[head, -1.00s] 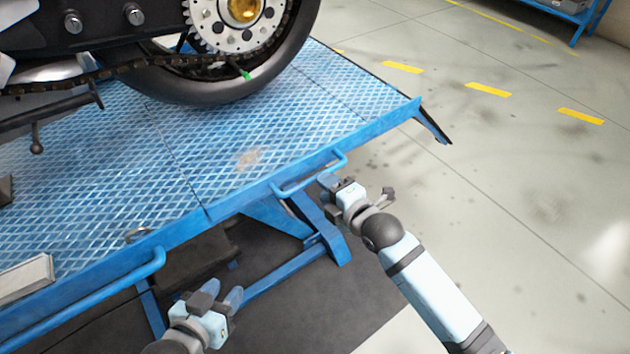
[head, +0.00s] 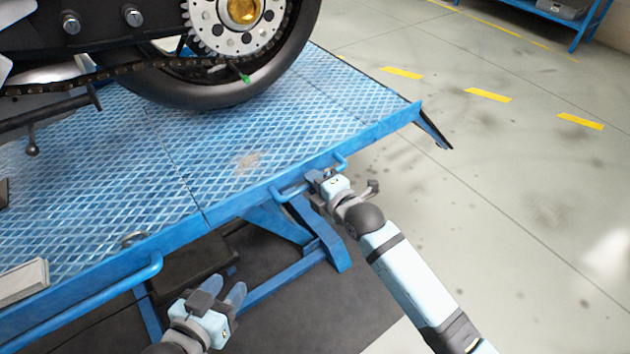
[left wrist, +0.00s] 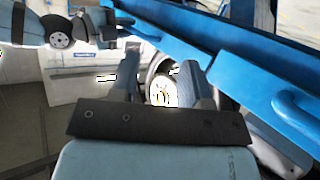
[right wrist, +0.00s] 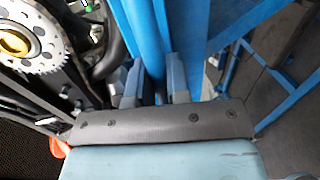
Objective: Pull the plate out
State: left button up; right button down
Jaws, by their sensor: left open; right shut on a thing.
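The blue diamond-tread plate (head: 310,120) lies level at the lift's right end, with a seam on its left. A blue bar handle (head: 290,192) runs along its front edge. My right gripper (head: 318,178) is shut on this handle; in the right wrist view a blue bar (right wrist: 150,45) passes between its fingers. The fingers hide part of the handle. My left gripper (head: 226,288) is open and empty, low in front of the lift and apart from it. In the left wrist view its two fingers (left wrist: 160,80) stand apart with nothing held between them.
A motorcycle's rear wheel (head: 225,90) stands over the deck. A second blue handle (head: 90,300) is at the front left, near a grey block (head: 22,282). Blue lift legs (head: 325,235) stand below. The floor (head: 510,200) right of the lift is clear.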

jog(key=shift+s+d, duration=0.1)
jog(key=shift+s, duration=0.05)
pick_arm(q)
jog(key=s+a+g+p, duration=0.1)
jog(key=p, duration=0.6)
jog(key=s+a+r+g+y+p, duration=0.1)
jog(key=p, duration=0.6)
jog(key=shift+a+n+g+y, duration=0.3)
pick_arm(e)
jog(key=f+v, duration=0.3)
jog(key=v, duration=1.1)
jog(key=s+f+v, duration=0.1)
jog(key=f+v, duration=0.1)
jog(key=v, duration=1.2)
jog(key=shift+d+f, duration=0.3)
jog(key=shift+f, duration=0.15)
jog(key=shift+s, duration=0.1)
jog(key=c, duration=1.1)
grip_release()
pick_arm(q)
jog(key=shift+r, duration=0.1)
